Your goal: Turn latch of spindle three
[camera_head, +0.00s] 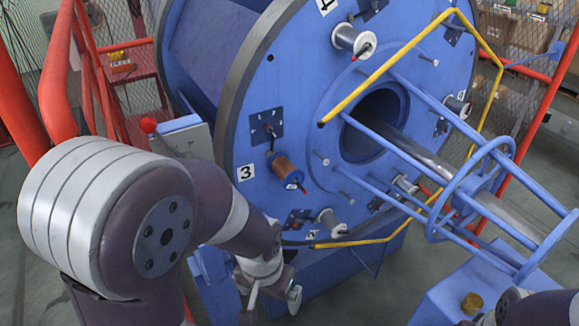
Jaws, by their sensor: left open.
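Spindle three carries a copper-coloured spool (285,167) and sticks out of the big blue disc (300,90), right of the white label 3 (246,172). Its latch (303,187) is a small dark piece with a red tip at the spool's outer end. My left gripper (272,300) is at the bottom centre, well below the spool and apart from it. Its fingers are spread, with nothing seen between them. Part of my right arm shows at the bottom right corner; its gripper is not seen.
Other spindles with pale spools (350,38) sit around the disc. A yellow bar (400,55) and a blue tube cage (480,180) stand out at the right. Red railings (90,80) are at the left. A grey box with a red knob (185,138) stands by the disc's left edge.

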